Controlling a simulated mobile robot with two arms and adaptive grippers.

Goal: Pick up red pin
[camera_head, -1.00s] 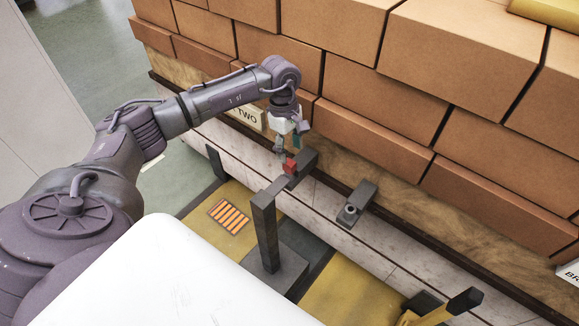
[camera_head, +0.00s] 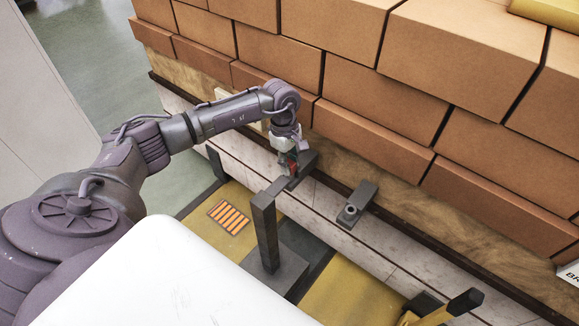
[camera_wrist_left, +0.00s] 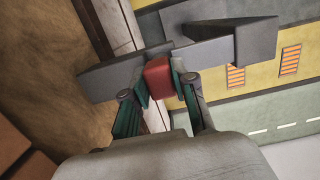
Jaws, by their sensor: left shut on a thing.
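The red pin (camera_wrist_left: 158,77) is a small red block between the two fingers of my left gripper (camera_wrist_left: 163,92) in the left wrist view. The gripper is shut on it. In the head view the left gripper (camera_head: 289,160) reaches down over a dark grey block (camera_head: 304,165) on the ledge, and a bit of red shows between its fingers. The pin's lower part is hidden, so I cannot tell whether it still touches the grey block. My right gripper is not in view.
A dark grey post (camera_head: 265,230) stands just in front of the gripper. A second grey block with a round socket (camera_head: 357,204) lies on the pale ledge to the right. Large brown bricks (camera_head: 390,140) form a wall behind. A yellow-handled tool (camera_head: 440,312) is at bottom right.

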